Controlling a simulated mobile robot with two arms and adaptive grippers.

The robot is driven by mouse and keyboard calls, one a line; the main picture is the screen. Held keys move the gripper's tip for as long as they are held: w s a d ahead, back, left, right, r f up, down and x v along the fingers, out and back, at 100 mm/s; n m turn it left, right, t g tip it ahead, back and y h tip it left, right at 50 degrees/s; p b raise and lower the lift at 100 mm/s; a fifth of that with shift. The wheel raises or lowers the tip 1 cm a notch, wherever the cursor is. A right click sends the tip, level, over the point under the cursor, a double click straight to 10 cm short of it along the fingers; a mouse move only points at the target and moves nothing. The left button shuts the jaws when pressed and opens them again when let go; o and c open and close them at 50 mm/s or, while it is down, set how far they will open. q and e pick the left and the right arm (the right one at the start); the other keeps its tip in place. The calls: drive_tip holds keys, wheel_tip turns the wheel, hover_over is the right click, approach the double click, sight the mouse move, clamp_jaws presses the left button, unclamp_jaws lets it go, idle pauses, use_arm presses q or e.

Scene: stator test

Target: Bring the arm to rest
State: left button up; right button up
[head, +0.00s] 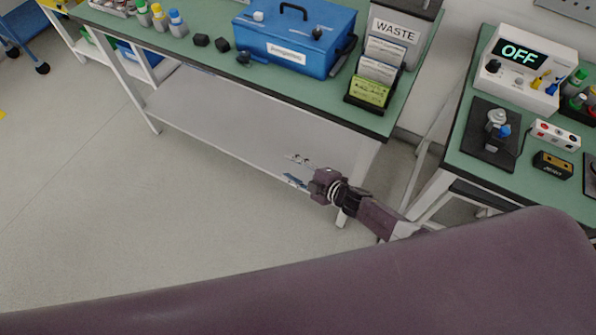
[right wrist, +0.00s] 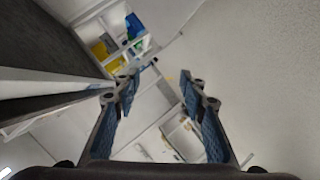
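My right gripper (head: 296,170) hangs in front of the left green table, beside its lower shelf, at the end of my purple arm. In the right wrist view the gripper (right wrist: 157,88) is open, with its two blue-padded fingers well apart and nothing between them. My left gripper is not in the head view.
The left green table (head: 205,58) bears a blue box (head: 293,40), a WASTE bin (head: 395,35), bottles and small dark parts; a grey shelf (head: 225,115) lies below. The right table (head: 455,150) holds a device reading OFF (head: 520,75).

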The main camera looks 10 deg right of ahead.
drive_tip(key=shift+s+d+f, duration=0.25)
drive_tip(key=shift+d+f, duration=0.05)
drive_tip(key=shift+f, duration=0.1)
drive_tip(key=s+d+f+m+g+h, duration=0.25)
drive_tip(key=s+d+f+m, duration=0.25)
drive_tip(key=s+f, duration=0.5)
drive_tip(key=s+d+f+m+g+h, duration=0.2)
drive_tip(key=s+d+f+m+h, duration=0.3)
drive_tip(key=s+f, duration=0.55)
drive_tip(key=s+d+f+m+g, duration=0.2)
drive_tip(key=s, duration=1.1)
drive_tip(key=s+d+f+m+g, duration=0.1)
drive_tip(key=s+f+m+g, duration=0.2)
drive_tip(key=s, duration=1.1)
drive_tip(key=shift+d+f+m, duration=0.2)
drive_tip(key=shift+d+m, duration=0.1)
drive_tip(key=shift+d, duration=0.1)
drive_tip(key=shift+g, duration=0.25)
